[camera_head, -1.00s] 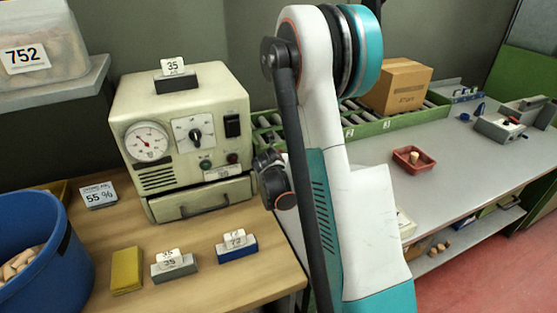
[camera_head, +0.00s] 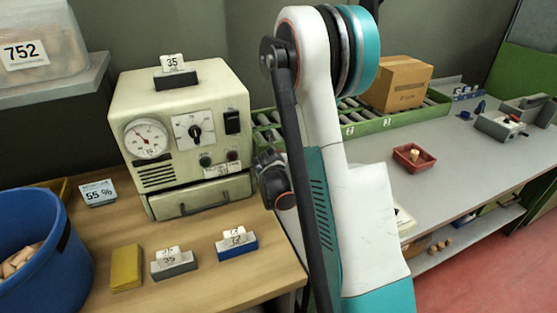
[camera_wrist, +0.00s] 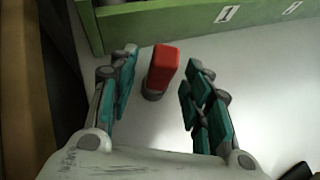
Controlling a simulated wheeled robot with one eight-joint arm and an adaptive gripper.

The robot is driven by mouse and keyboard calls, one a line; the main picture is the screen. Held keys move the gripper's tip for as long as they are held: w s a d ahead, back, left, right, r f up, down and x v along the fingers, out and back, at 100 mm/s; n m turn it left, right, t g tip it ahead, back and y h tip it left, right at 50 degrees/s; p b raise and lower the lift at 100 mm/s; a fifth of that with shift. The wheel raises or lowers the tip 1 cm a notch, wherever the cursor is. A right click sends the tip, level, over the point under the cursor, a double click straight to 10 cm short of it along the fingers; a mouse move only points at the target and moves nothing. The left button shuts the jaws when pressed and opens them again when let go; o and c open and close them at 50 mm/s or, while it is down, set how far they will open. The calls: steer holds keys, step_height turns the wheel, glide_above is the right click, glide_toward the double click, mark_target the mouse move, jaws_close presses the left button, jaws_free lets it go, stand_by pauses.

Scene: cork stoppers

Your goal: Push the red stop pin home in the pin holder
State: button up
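In the wrist view a red block-shaped pin (camera_wrist: 163,65) stands on a light grey surface, with a short dark grey round piece (camera_wrist: 153,93) at its lower end, likely the holder. How deep the pin sits in it I cannot tell. My gripper (camera_wrist: 160,88) is open, with one teal-padded finger to the left of the pin and one to the right. Gaps show on both sides, and neither finger appears to touch it. In the head view my arm hides the gripper, the pin and the holder.
A green rail (camera_wrist: 150,22) with number labels runs just behind the pin. In the head view a cream machine (camera_head: 185,130) and a blue bin (camera_head: 50,260) stand left. A red tray (camera_head: 425,160) and a cardboard box (camera_head: 398,85) are right. The grey bench between is mostly clear.

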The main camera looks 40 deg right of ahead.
step_height(320, 180, up, 10)
stand_by(0.7)
stand_by(0.5)
